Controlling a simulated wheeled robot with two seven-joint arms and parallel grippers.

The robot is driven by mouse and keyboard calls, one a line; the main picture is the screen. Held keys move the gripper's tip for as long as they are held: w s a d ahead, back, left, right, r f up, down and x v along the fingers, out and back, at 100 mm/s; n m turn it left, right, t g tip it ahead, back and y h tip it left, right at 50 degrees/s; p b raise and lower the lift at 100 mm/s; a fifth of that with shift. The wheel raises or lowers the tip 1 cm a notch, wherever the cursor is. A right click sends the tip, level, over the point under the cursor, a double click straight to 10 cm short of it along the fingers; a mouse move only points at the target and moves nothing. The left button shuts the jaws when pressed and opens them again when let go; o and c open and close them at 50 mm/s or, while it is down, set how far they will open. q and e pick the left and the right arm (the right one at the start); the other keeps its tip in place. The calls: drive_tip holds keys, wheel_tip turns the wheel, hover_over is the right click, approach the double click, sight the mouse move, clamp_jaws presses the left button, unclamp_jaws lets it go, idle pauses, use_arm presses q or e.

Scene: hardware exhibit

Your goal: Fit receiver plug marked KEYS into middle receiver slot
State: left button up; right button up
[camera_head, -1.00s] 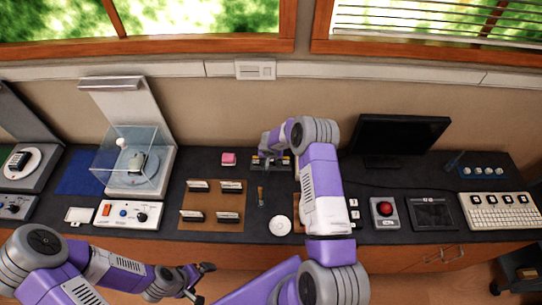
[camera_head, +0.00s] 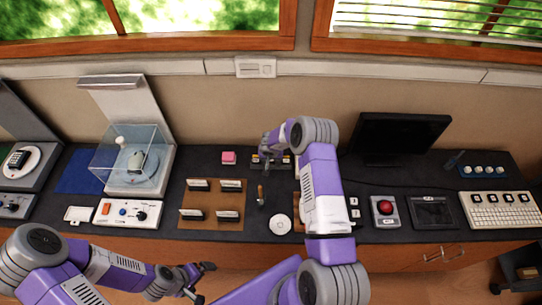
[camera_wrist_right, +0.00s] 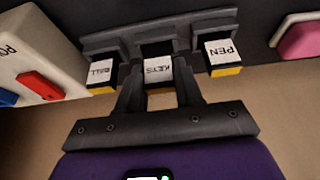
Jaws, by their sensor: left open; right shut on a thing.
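The plug marked KEYS (camera_wrist_right: 158,72) has a white label and a yellow edge. My right gripper (camera_wrist_right: 159,92) is shut on it, one finger on each side. The plug is at the middle of the dark receiver (camera_wrist_right: 112,40), between the plug marked BELL (camera_wrist_right: 101,72) and the plug marked PEN (camera_wrist_right: 221,52). How deep it sits in the middle slot is hidden. In the head view, my right arm reaches over the receiver (camera_head: 257,160) and partly covers it. My left gripper (camera_head: 203,281) is open and empty, in front of the counter.
A pink block (camera_head: 229,158) lies left of the receiver. A white round dish (camera_head: 280,225) and a wooden-handled tool (camera_head: 261,196) lie in front. A monitor (camera_head: 403,136) stands to the right.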

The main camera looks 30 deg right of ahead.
drive_tip(key=shift+f, duration=0.45)
idle(0.3)
drive_tip(key=o, duration=1.6)
drive_tip(key=shift+c, duration=0.2)
drive_tip(key=shift+r, duration=0.1)
drive_tip(key=shift+r+p, duration=3.45)
drive_tip(key=shift+p, duration=0.15)
drive_tip(key=shift+f, duration=0.1)
